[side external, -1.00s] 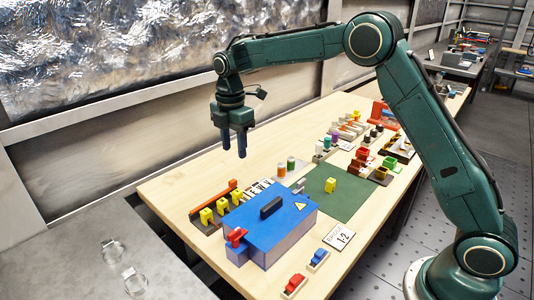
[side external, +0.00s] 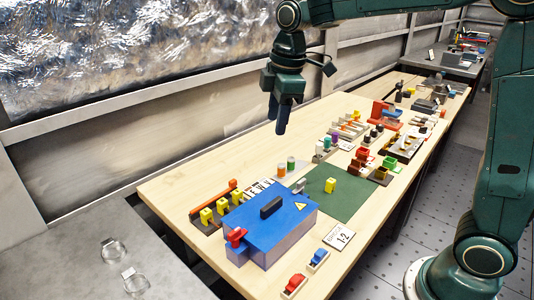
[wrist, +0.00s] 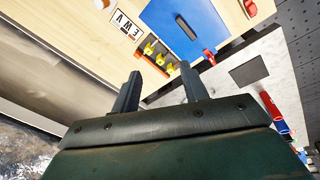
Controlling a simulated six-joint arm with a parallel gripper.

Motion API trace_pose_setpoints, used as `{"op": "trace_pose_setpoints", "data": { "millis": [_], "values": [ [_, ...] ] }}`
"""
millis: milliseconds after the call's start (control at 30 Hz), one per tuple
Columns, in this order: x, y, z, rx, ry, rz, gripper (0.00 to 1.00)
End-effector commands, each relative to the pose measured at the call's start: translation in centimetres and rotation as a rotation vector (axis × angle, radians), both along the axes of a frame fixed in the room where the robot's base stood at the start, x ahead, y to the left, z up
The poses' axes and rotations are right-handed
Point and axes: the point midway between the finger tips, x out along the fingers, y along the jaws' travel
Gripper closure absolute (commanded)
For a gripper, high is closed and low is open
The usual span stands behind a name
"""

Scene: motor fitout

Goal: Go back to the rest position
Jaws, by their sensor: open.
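My gripper (side external: 278,118) hangs fingers down, high above the wooden table (side external: 170,187), near its back edge. Its two fingers are apart with nothing between them, as the wrist view also shows (wrist: 158,92). Below it on the table stands a blue box (side external: 245,225) with a black handle and a yellow warning sign. A red part (side external: 235,237) sits at the box's front left. Several yellow blocks (side external: 207,216) stand in a row beside the box. A single yellow block (side external: 330,185) stands on a green mat (side external: 345,200). In the wrist view the blue box (wrist: 180,25) is partly cropped.
Green and orange cylinders (side external: 291,163) stand behind the mat. A label card (side external: 339,236), a red switch part (side external: 294,284) and a blue one (side external: 318,259) lie near the front edge. Coloured bins and parts (side external: 366,160) crowd the right. The air around my gripper is clear.

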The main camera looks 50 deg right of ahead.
Motion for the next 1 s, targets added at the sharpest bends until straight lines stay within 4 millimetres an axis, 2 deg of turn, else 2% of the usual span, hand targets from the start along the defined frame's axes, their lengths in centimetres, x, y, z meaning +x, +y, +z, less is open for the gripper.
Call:
{"op": "trace_pose_setpoints", "data": {
  "millis": [200, 467, 767, 1000],
  "values": [
    [-4.8, -0.6, 1.8, 0.037, -0.059, -0.177, 0.56],
    [-10.5, -1.3, 2.7, 0.095, -0.126, -0.39, 0.56],
    [-16.8, -1.8, 2.0, 0.177, -0.199, -0.628, 0.56],
    [-21.4, -2.1, 0.3, 0.254, -0.251, -0.811, 0.56]
  ]
}}
